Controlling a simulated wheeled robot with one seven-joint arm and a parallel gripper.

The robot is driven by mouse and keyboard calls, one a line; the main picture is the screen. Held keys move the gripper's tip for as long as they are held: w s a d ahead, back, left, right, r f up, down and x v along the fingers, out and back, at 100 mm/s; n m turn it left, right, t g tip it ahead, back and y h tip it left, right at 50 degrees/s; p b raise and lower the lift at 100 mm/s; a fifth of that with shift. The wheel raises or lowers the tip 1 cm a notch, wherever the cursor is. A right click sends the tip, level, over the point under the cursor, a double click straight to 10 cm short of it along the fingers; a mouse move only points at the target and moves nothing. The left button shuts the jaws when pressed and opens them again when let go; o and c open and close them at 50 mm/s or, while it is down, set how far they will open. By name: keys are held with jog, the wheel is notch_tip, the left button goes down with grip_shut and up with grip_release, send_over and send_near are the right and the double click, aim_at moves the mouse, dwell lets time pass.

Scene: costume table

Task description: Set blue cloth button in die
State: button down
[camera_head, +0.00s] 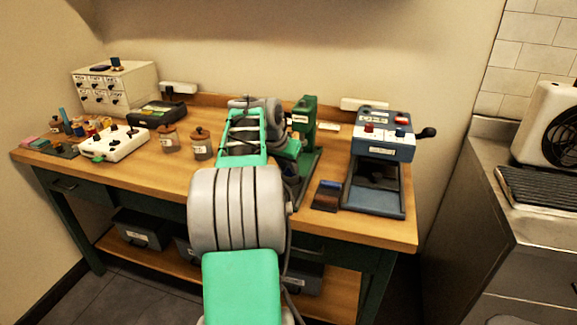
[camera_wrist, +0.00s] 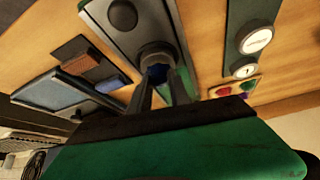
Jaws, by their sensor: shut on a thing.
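The blue cloth button (camera_wrist: 157,72) shows in the wrist view between the tips of my gripper (camera_wrist: 162,88), which is shut on it. It sits at the mouth of a dark round die (camera_wrist: 156,51) on a grey press base (camera_wrist: 176,24). The fingers partly cover the button, so I cannot tell whether it rests in the die or is held just above it. In the head view the green press (camera_head: 304,118) stands at the back middle of the table, and my arm hides the button and the gripper tips.
The wooden table (camera_head: 345,222) holds a blue-and-white lever machine (camera_head: 385,145) at right, with small dark blocks (camera_head: 328,195) between it and the press. Jars (camera_head: 201,146), a white switch box (camera_head: 116,142) and a drawer cabinet (camera_head: 113,90) stand at left.

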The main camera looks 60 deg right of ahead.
jog(key=shift+f+b, duration=0.4)
jog(key=shift+f, duration=0.2)
jog(key=c, duration=1.5)
grip_release()
jog(key=p+v, duration=0.5)
jog(key=v, duration=0.6)
